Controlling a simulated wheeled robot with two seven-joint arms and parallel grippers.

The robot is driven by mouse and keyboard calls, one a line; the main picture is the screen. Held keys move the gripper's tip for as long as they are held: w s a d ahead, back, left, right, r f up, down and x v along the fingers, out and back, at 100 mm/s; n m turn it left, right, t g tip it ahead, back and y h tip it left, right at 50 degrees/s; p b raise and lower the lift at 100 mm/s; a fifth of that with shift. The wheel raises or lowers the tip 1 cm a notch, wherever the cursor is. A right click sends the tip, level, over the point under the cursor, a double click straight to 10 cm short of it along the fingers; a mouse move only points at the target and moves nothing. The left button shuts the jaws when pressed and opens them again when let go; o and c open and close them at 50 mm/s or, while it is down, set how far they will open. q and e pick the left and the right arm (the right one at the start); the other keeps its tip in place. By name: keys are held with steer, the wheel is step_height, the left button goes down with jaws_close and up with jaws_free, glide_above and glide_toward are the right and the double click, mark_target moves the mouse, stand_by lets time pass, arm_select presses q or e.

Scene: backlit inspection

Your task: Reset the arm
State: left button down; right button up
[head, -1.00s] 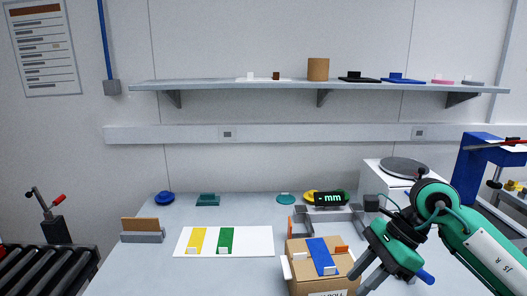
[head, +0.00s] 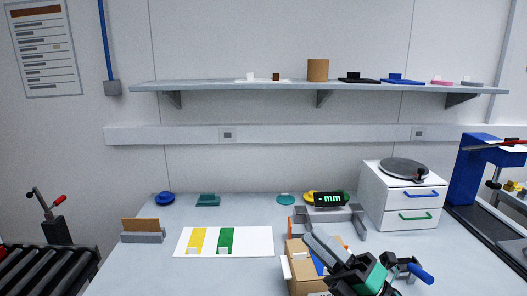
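My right gripper (head: 312,236) is low at the front, right of the picture's middle. Its grey fingers point up and left across the top of a cardboard box (head: 298,270). Whether the fingers touch the box or have a gap between them I cannot tell. A blue strip (head: 317,264) on the box is mostly hidden behind the fingers. The green and black wrist of my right arm comes in from the bottom edge. My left gripper is not in view.
A white board (head: 256,241) with yellow and green strips lies left of the box. A grey bracket (head: 358,222) and a white drawer unit (head: 378,205) stand behind my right gripper. A blue-handled tool (head: 420,273) lies to its right. The table's left front is clear.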

steer(key=w+d+f+m+t+h, duration=0.3)
steer(key=d+f+m+t+h, duration=0.55)
steer(key=m+h, duration=1)
steer(key=s+d+f+m+g+h, duration=0.15)
steer(key=f+m+g, duration=0.25)
steer(key=f, duration=0.4)
steer(key=s+d+f+m+g+h, duration=0.1)
steer(key=s+d+f+m+g, duration=0.2)
steer(key=f+m, duration=0.35)
steer(key=s+f+m+g, duration=0.1)
steer(key=s+f+g, duration=0.5)
steer(key=s+f, duration=0.3)
steer(key=s+f+m+g, duration=0.2)
steer(key=s+f+g, duration=0.4)
steer(key=s, duration=0.6)
steer(key=s+f+x, duration=0.1)
steer(key=s+x, duration=0.3)
steer(key=x, duration=1.2)
steer(key=s+d+f+x, duration=0.1)
steer(key=s+x, duration=0.2)
steer(key=x, duration=1.2)
steer(key=s+d+f+g, duration=0.1)
steer(key=s+d+f, duration=0.1)
steer(key=s+f, duration=1.7)
steer(key=shift+s+d+n+g+p, duration=0.3)
steer(key=shift+s+d+g, duration=0.05)
steer(key=shift+s+d, duration=0.05)
